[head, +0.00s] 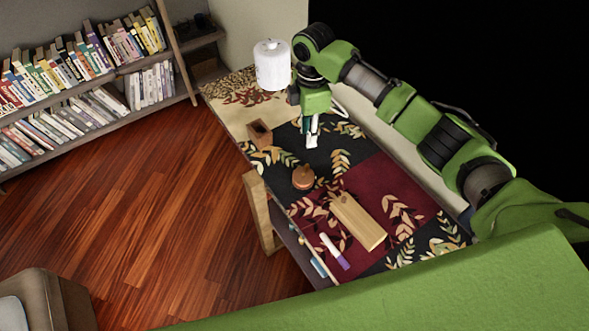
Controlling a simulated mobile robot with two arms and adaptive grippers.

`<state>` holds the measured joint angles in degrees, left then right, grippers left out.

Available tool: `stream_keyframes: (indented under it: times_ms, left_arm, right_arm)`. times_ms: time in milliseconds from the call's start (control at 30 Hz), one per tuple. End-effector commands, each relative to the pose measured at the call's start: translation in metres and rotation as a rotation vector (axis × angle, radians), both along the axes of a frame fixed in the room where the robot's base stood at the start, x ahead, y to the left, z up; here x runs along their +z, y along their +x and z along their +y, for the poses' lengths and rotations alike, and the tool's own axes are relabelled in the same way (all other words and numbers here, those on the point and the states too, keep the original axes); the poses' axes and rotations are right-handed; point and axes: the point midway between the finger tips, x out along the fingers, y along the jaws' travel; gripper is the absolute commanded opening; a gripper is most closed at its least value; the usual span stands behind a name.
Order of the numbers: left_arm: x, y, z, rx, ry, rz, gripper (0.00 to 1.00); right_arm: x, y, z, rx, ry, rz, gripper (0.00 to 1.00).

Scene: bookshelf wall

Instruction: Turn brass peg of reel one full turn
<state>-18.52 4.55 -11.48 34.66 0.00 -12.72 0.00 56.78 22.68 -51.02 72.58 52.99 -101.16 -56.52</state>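The reel (303,178) looks like a small round orange-brown object lying on the dark part of the patterned table cover. A tiny point seems to stick up at its top, but it is too small to make out as the brass peg. My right gripper (312,141) reaches down from the arm at the upper right. Its pale fingertips are beyond the reel in the picture, apart from it. The fingers look close together, and I cannot tell whether they are open or shut. My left gripper is not in view.
On the table (232,118) are a white lidded canister (272,66), a small brown open box (259,134), a wooden board (358,221) and a white-and-purple marker (334,252). A bookshelf (118,72) stands at the left.

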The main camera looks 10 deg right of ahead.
Motion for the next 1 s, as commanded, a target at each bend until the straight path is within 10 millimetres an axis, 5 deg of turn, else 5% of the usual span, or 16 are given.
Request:
stream_keyframes:
  times_ms: [300, 700, 1000]
  left_arm:
    - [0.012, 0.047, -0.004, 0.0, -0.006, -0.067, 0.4]
    - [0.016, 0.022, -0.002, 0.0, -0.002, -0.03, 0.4]
    - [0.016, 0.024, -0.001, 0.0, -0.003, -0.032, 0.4]
  right_arm:
    - [-0.046, -0.001, -0.001, 0.004, -0.001, 0.006, 0.27]
    - [-0.122, 0.0, 0.0, 0.003, -0.001, 0.003, 0.27]
    - [-0.137, 0.0, 0.0, 0.004, 0.0, 0.0, 0.27]
